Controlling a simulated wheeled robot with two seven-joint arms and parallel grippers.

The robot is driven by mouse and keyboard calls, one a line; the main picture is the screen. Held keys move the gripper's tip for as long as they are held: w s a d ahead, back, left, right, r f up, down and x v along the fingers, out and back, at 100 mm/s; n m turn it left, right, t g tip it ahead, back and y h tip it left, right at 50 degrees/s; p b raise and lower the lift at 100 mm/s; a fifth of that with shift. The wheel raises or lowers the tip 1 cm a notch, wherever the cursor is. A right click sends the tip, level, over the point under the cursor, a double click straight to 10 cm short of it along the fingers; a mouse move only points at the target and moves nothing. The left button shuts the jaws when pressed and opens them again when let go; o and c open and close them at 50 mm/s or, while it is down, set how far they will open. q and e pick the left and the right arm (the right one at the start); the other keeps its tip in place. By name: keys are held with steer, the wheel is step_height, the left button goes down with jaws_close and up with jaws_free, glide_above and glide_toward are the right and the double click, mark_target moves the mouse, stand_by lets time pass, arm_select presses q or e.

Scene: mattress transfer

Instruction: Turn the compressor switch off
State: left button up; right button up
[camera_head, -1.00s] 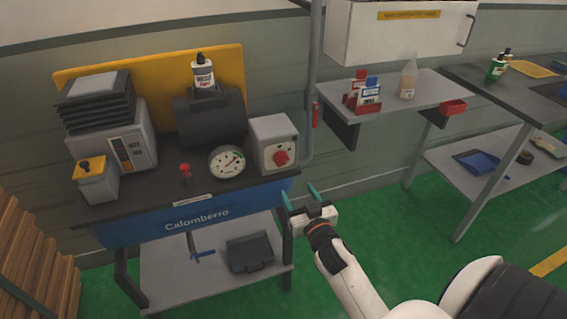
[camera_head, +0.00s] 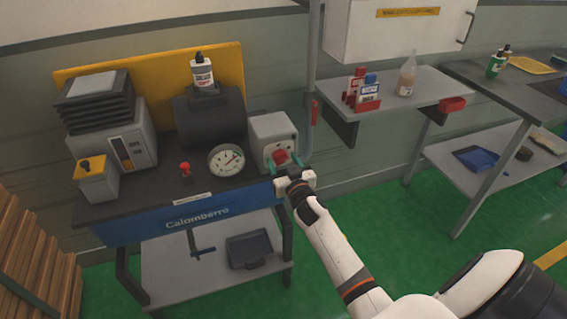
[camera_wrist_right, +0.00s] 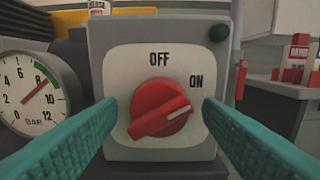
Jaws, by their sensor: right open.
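The compressor switch is a red rotary knob (camera_wrist_right: 160,108) on a grey box (camera_head: 272,130) at the right end of the blue-fronted bench. In the right wrist view, OFF is printed above the knob and ON to its upper right. The knob's white mark points right and slightly up, toward the ON side. My right gripper (camera_head: 284,163) is open in front of the box. Its teal fingers are on either side of the knob, with a gap on both sides; whether the tips reach past its face is unclear. My left gripper is not in view.
A round pressure gauge (camera_head: 226,161) stands just left of the switch box, with a small red-topped valve (camera_head: 185,170) further left. A vertical pipe (camera_head: 312,80) runs behind the box on its right. A shelf (camera_head: 420,92) with bottles is to the right.

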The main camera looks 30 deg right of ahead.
steer(key=c, duration=1)
steer(key=shift+o, duration=0.2)
steer(key=shift+n, duration=0.4)
steer(key=n, duration=1.1)
steer(key=shift+d+b, duration=0.1)
steer(key=shift+b, duration=0.25)
steer(key=o, duration=1)
steer(key=shift+c, duration=0.2)
